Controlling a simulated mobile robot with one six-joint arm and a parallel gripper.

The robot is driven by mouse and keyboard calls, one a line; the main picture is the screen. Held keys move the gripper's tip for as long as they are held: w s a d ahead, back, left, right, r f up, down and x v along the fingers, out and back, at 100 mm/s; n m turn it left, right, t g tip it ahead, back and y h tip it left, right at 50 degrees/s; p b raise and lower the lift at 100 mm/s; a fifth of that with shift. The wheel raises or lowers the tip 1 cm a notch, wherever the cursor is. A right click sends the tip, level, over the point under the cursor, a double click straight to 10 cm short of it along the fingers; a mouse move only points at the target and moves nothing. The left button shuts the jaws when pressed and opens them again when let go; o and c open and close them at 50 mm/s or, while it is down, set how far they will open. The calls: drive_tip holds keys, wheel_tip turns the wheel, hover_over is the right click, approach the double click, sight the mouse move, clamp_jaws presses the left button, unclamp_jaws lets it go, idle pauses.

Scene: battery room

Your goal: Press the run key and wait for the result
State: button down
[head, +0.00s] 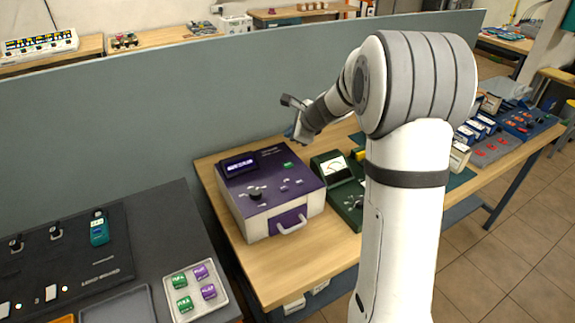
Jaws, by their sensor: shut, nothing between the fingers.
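A purple and white tester box (262,218) sits on the wooden bench. Its top has a small lit display (240,166) whose text is too small to read. A black knob (255,192) and several small pale keys sit on the panel. A green key (288,165) is near the panel's far right edge; I cannot read its label, so I cannot tell whether it is the run key. My gripper (293,119) is shut and empty. It appears above and beyond the box's far right corner, apart from the panel.
A dark green analog meter (329,167) stands right of the box. A grey partition (150,125) rises behind the bench. A dark table at the left holds a tray (219,303) of green and purple blocks. Bare bench top (290,275) lies in front.

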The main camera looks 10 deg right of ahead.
sight(291, 166)
wheel_tip(291, 166, down, 8)
drive_tip(key=b, duration=0.7)
drive_tip(key=shift+f, duration=0.25)
idle(1.4)
drive_tip(key=shift+f+b, duration=0.4)
drive_tip(key=shift+b, duration=0.2)
drive_tip(key=shift+f+b, duration=0.35)
idle(0.3)
drive_tip(key=shift+r, duration=0.15)
drive_tip(key=shift+r+p, duration=0.65)
